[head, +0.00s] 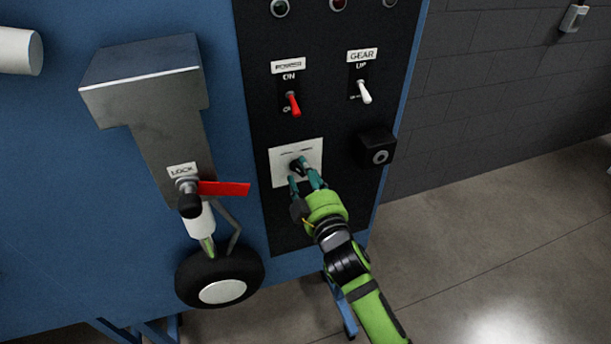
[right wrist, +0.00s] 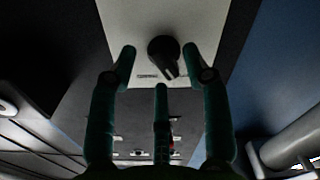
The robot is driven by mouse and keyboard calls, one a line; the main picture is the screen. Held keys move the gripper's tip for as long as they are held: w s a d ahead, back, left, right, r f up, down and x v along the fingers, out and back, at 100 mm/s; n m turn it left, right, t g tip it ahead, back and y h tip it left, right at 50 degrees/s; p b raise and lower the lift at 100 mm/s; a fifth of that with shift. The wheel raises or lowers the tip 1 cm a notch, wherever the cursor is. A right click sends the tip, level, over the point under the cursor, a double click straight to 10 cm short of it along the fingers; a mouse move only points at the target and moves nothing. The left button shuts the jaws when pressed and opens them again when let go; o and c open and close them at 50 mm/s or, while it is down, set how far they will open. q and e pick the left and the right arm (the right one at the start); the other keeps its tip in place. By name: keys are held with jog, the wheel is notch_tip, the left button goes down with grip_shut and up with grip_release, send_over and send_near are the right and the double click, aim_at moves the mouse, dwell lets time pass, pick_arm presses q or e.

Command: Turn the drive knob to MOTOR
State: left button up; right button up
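The drive knob (head: 297,164) is small and black, on a white plate (head: 282,178) on the black panel in the head view. In the right wrist view the knob (right wrist: 163,55) sits in front of the white plate (right wrist: 195,18). My right gripper (head: 306,182) reaches it from below right. In the right wrist view its teal fingers (right wrist: 160,68) stand apart around the knob, with a visible gap on both sides. The lettering on the plate is too small to read. My left gripper is not in view.
Above the plate are a red POWER switch (head: 293,104) and a white GEAR switch (head: 364,92). A black box (head: 376,147) juts out at the right. A red LOCK handle (head: 223,188) and a wheel (head: 221,278) are at the left. Open floor (head: 470,240) lies to the right.

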jog(key=shift+s, duration=0.2)
jog(key=v, duration=1.1)
jog(key=shift+s, duration=0.3)
jog(key=shift+d, duration=0.15)
